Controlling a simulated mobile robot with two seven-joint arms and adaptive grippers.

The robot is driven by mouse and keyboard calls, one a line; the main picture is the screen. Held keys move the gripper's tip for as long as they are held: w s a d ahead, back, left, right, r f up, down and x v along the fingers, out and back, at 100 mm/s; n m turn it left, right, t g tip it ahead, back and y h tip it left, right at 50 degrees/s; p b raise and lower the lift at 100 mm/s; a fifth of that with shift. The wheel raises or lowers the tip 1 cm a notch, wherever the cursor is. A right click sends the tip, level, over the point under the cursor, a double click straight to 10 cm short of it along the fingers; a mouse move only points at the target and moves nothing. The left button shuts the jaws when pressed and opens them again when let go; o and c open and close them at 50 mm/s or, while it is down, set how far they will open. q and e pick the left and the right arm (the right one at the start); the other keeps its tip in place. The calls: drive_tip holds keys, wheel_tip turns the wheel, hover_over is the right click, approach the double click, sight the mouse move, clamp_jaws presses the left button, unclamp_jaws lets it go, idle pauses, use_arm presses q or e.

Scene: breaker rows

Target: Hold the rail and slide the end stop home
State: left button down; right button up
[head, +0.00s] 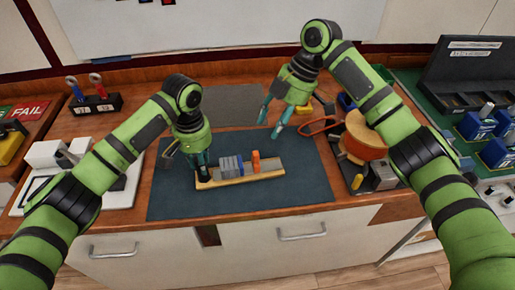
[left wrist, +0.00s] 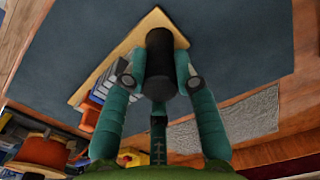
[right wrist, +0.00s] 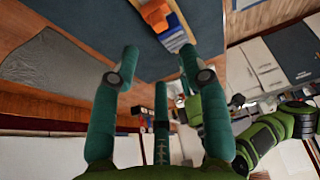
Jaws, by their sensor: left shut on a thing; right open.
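The rail (head: 272,171) is a pale wooden-looking strip lying on the dark mat in front of me. Grey and blue blocks (head: 230,165) stand on its middle, and the orange end stop (head: 256,160) stands right of them with a small gap. My left gripper (head: 201,168) is shut on a black upright grip (left wrist: 160,65) at the rail's left end. My right gripper (head: 269,125) is open and empty, above and behind the end stop. The right wrist view shows the orange end stop (right wrist: 155,14) ahead of its fingers, apart from them.
The dark mat (head: 300,190) is clear around the rail. An orange round object (head: 367,138) and tools crowd the right side. A black holder (head: 96,104) with two tools stands at the back left. Blue devices (head: 476,127) stand far right.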

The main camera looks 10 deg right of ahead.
sight(255, 153)
drive_tip(key=x, duration=1)
drive_tip(key=shift+a+f, duration=0.2)
drive_tip(key=shift+f, duration=0.15)
clamp_jaws()
